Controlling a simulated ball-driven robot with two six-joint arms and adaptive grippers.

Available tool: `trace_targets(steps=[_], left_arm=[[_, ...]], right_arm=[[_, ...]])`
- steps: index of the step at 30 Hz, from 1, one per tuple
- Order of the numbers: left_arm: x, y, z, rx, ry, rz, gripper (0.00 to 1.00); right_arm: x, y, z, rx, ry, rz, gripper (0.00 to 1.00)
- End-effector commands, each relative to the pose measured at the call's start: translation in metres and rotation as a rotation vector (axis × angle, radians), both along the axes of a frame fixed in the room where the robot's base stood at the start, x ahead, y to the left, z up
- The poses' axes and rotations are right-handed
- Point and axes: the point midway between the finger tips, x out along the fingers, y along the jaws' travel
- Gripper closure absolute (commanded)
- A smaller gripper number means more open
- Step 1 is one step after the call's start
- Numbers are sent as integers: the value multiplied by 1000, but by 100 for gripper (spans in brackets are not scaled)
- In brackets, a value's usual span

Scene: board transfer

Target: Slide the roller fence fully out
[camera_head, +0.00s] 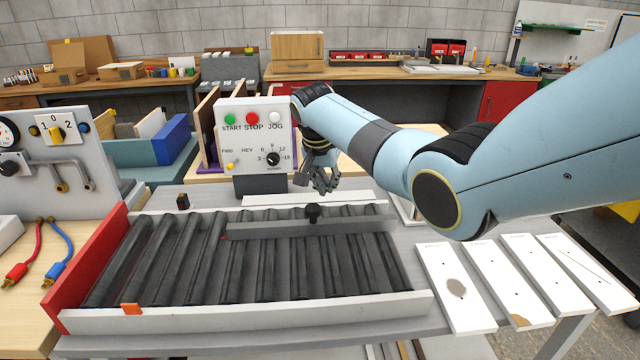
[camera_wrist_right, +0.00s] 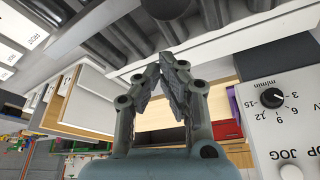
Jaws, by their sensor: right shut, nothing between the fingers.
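The roller fence (camera_head: 270,229) is a grey bar lying across the dark rollers of the conveyor, toward its back side. A black knob (camera_head: 313,212) stands on it. My right gripper (camera_head: 325,188) is behind and above the knob, apart from it, near the control box. In the right wrist view my right gripper (camera_wrist_right: 168,62) has its fingertips together with nothing between them. The dark rollers (camera_wrist_right: 100,48) show beyond them. My left gripper is not in view.
The control box (camera_head: 253,136) with coloured buttons and a dial stands behind the conveyor. A red end plate (camera_head: 88,262) closes the conveyor's left end. A small orange block (camera_head: 131,309) sits on the front rail. Several white boards (camera_head: 456,288) lie at the right.

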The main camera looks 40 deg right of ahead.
Motion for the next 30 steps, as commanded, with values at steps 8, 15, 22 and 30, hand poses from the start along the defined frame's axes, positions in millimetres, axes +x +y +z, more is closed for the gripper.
trace_targets(steps=[8, 15, 22, 30], left_arm=[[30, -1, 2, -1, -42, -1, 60], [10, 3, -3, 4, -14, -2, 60], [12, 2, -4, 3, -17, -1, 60], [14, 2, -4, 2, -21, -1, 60]], right_arm=[[-9, 14, 54, -1, -6, 3, 100], [-16, 24, 87, -2, -3, 1, 100], [-18, 26, 95, -1, 0, 1, 100], [-18, 26, 95, -1, -2, 1, 100]])
